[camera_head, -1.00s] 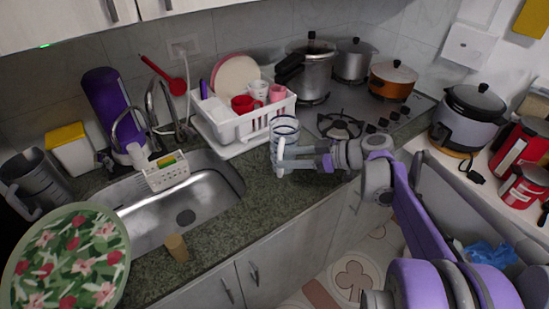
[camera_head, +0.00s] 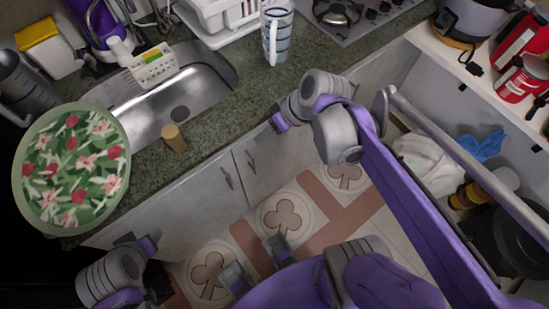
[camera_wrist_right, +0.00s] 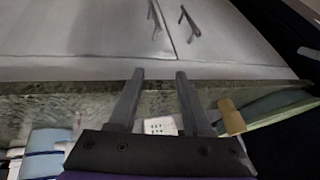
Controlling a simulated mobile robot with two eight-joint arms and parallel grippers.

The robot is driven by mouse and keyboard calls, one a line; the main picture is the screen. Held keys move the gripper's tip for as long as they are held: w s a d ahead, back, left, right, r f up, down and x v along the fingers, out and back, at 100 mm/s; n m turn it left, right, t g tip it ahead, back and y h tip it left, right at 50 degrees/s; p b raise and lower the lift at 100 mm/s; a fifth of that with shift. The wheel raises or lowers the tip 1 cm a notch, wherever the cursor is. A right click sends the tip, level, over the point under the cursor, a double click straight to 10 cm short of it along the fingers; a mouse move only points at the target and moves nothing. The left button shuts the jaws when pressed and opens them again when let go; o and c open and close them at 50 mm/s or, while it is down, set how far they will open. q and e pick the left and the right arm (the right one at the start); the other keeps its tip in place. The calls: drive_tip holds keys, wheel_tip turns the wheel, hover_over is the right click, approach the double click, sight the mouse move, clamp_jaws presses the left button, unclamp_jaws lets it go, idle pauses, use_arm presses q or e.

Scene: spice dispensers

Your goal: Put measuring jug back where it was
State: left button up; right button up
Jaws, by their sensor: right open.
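The measuring jug (camera_head: 277,32), clear with dark blue bands and a pale handle, stands upright on the granite counter between dish rack and hob. My right gripper (camera_head: 268,130) is off the counter's front edge, apart from the jug. In the right wrist view its fingers (camera_wrist_right: 153,98) are spread with nothing between them. My left arm shows at the lower left; its gripper (camera_head: 154,240) is too unclear to read.
The sink (camera_head: 165,105) and a white caddy (camera_head: 153,67) lie left of the jug. A cork-coloured cylinder (camera_head: 174,138) stands at the counter's front edge. A floral plate (camera_head: 72,168) is at the left. The dish rack (camera_head: 215,20) and hob (camera_head: 350,22) flank the jug.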

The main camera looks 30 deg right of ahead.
drive_tip(key=s+a+f+m+h, duration=0.2)
drive_tip(key=s+f+h, duration=0.1)
drive_tip(key=s, duration=0.3)
drive_tip(key=shift+s+f+t+h, duration=0.3)
drive_tip(key=shift+f, duration=0.6)
drive_tip(key=shift+a, duration=0.1)
drive_tip(key=r+p, duration=0.3)
drive_tip(key=shift+w+r, duration=0.3)
drive_tip(key=shift+w, duration=0.1)
